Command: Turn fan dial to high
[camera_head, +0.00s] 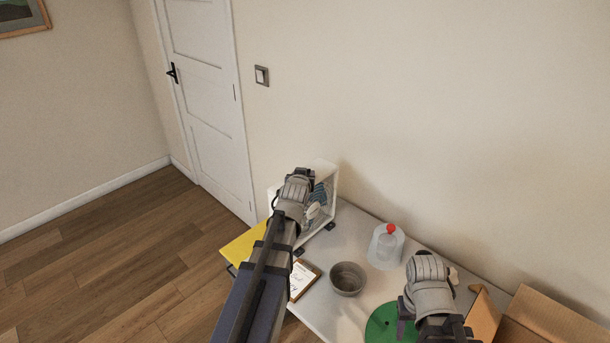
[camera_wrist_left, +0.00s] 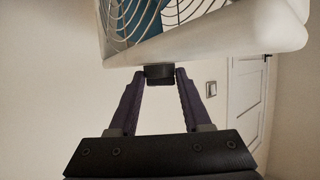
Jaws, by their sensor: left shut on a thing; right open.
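The white box fan (camera_head: 329,205) with a wire grille stands at the far end of the table. My left gripper (camera_head: 300,174) is at its top edge; its arm covers part of the fan. In the left wrist view, which looks upside down, the fan's white frame (camera_wrist_left: 215,40) fills the top. A small dark dial (camera_wrist_left: 158,76) sits on that frame between the fingertips of my left gripper (camera_wrist_left: 158,82), which is shut on it. The dial's setting cannot be read. My right gripper (camera_head: 428,325) is open above the green disc, its fingers partly hidden.
A cardboard box (camera_head: 550,322) is at the right. The wall is close behind.

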